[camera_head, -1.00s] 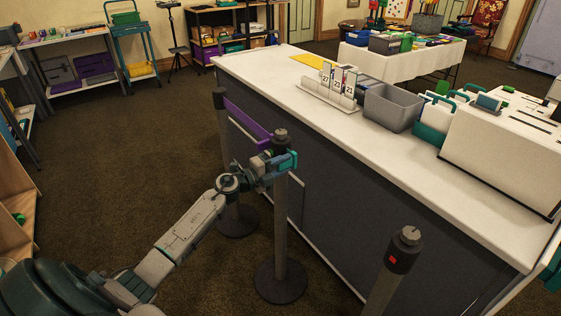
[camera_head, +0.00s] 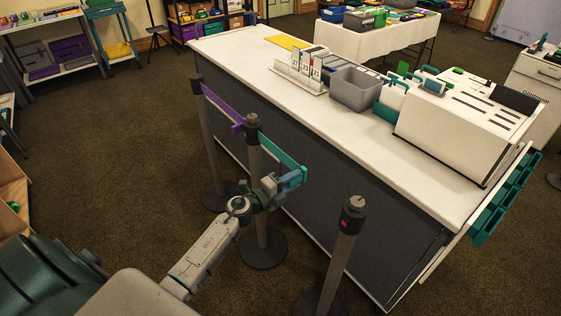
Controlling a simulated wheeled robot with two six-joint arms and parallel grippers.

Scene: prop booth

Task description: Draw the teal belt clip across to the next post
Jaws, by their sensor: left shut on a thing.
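My left gripper (camera_head: 286,183) is shut on the teal belt clip (camera_head: 300,174), between two posts. A teal belt (camera_head: 272,148) runs from the head of the middle post (camera_head: 252,122) to the clip. The right post (camera_head: 352,210) has a dark head with a red mark and stands apart from the clip, to its right and nearer. A purple belt (camera_head: 220,106) joins the far left post (camera_head: 197,85) to the middle post. My right gripper is not in view.
A long counter (camera_head: 400,170) with a white top and dark side stands close behind the posts. It bears a grey bin (camera_head: 356,92), number cards (camera_head: 305,66) and a white slotted box (camera_head: 465,120). Brown carpet lies open to the left.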

